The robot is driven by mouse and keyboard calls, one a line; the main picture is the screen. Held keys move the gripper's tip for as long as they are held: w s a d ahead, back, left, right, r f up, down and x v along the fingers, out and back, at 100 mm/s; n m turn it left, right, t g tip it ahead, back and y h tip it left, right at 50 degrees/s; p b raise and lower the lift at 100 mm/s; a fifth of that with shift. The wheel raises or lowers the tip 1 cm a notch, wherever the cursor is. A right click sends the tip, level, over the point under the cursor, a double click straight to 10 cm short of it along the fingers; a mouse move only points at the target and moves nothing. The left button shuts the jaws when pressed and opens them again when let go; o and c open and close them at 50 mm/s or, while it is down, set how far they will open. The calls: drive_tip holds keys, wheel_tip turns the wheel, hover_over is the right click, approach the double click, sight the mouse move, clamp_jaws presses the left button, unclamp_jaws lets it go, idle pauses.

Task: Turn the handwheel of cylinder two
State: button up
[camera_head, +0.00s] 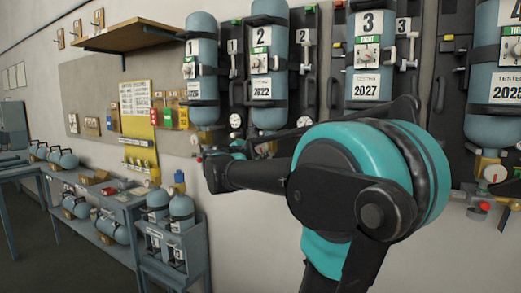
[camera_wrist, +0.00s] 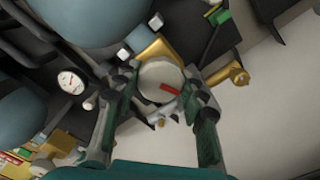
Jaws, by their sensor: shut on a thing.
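Cylinder two (camera_head: 269,94) is a blue-grey bottle strapped upright to a dark wall board, with a "2" label and a 2022 tag. Its valve end points down and is largely hidden behind my arm in the head view. In the wrist view, a pale round handwheel (camera_wrist: 153,76) with a red mark sits on a brass valve body (camera_wrist: 156,48). My gripper (camera_wrist: 160,88) has one finger on each side of this wheel and is shut on it. In the head view the fingertips are too small and covered to make out.
Cylinder one (camera_head: 202,75) hangs to the left and cylinder three (camera_head: 368,60) to the right, each close by. A round gauge (camera_wrist: 71,82) is left of the wheel in the wrist view. A wooden shelf (camera_head: 135,36) and a rack with bottles (camera_head: 184,250) stand left.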

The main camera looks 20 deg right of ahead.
drive_tip(key=shift+m, duration=2.2)
drive_tip(key=o, duration=1.2)
drive_tip(key=shift+c, duration=0.2)
drive_tip(key=v, duration=1.2)
drive_tip(key=shift+s, duration=0.1)
